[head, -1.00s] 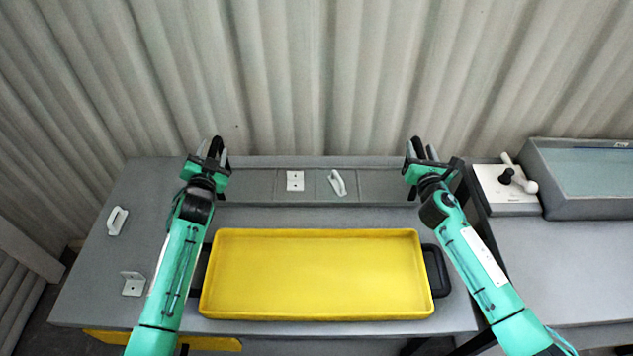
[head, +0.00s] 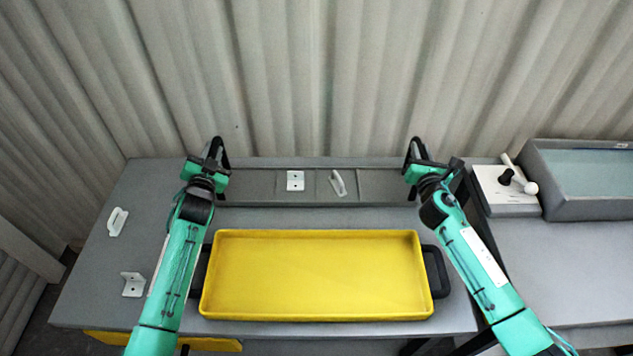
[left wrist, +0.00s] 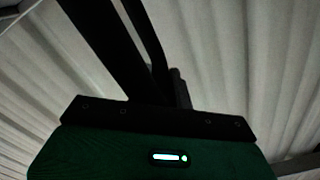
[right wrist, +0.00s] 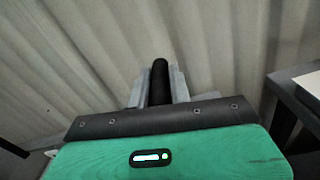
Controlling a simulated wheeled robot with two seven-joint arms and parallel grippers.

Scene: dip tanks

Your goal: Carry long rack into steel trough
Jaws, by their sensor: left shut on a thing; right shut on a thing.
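The long rack (head: 265,188) is a grey, divided strip along the back of the grey table. It holds a white angle bracket (head: 295,181) and a white handle piece (head: 338,183). My left gripper (head: 217,155) is shut on the black upright handle at its left end; the dark bar also shows in the left wrist view (left wrist: 148,50). My right gripper (head: 416,153) is shut on the right handle, whose black bar (right wrist: 159,80) shows in the right wrist view. The rack looks level and resting on the table. A grey-walled trough (head: 580,207) with pale blue contents stands at right.
A yellow tray (head: 315,314) with black end handles lies at the table's front, between my arms. A white handle piece (head: 117,221) and bracket (head: 132,284) lie at left. A white control box with a lever (head: 508,208) stands beside the trough. A ribbed wall is behind.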

